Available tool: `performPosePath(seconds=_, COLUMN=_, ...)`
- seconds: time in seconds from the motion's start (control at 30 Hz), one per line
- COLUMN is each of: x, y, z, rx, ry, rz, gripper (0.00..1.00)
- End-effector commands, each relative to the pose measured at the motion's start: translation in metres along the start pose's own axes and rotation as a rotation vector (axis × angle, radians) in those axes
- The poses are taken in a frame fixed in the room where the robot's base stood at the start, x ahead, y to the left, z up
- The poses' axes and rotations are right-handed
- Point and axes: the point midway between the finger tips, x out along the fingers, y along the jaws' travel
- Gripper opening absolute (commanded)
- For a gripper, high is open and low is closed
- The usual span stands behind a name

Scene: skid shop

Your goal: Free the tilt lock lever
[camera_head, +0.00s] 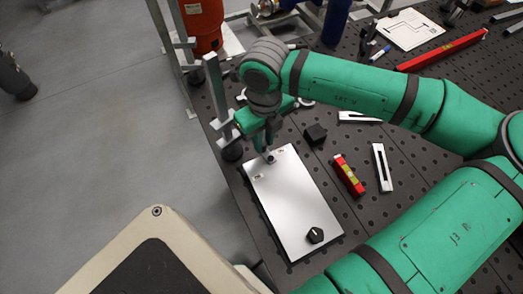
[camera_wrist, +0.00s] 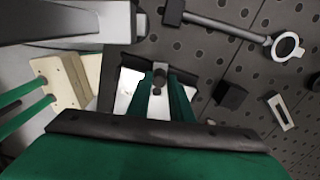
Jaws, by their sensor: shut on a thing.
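A white flat plate (camera_head: 285,200) lies on the dark perforated table near its left edge. A black knob (camera_head: 315,235) sits at its near end, and a small fitting (camera_head: 257,177) sits near its far left corner. My gripper (camera_head: 269,153) reaches down at the plate's far end. In the wrist view, my gripper's two green fingers (camera_wrist: 159,92) are closed around a small grey and dark piece (camera_wrist: 160,74), which looks like the lever at the plate's end. The fingers hide much of it.
A grey upright clamp post (camera_head: 216,92) stands close left of my gripper. A black block (camera_head: 315,133), a red level (camera_head: 348,175) and a slotted metal bar (camera_head: 382,167) lie to the right. A red cylinder (camera_head: 202,22) stands beyond the table. Floor is open at left.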

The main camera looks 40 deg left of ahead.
Motion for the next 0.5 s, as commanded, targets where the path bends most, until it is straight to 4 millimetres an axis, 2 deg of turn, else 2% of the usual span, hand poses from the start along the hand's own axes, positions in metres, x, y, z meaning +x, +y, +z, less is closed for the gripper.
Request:
performPosePath(seconds=0.27, x=0.0001, y=0.0080, z=0.0011, rx=-0.007, ry=0.003, rz=-0.006, gripper=0.09)
performPosePath(seconds=0.5, x=0.0000, y=0.0065, z=-0.0011, rx=0.002, ry=0.001, rz=-0.003, gripper=0.09)
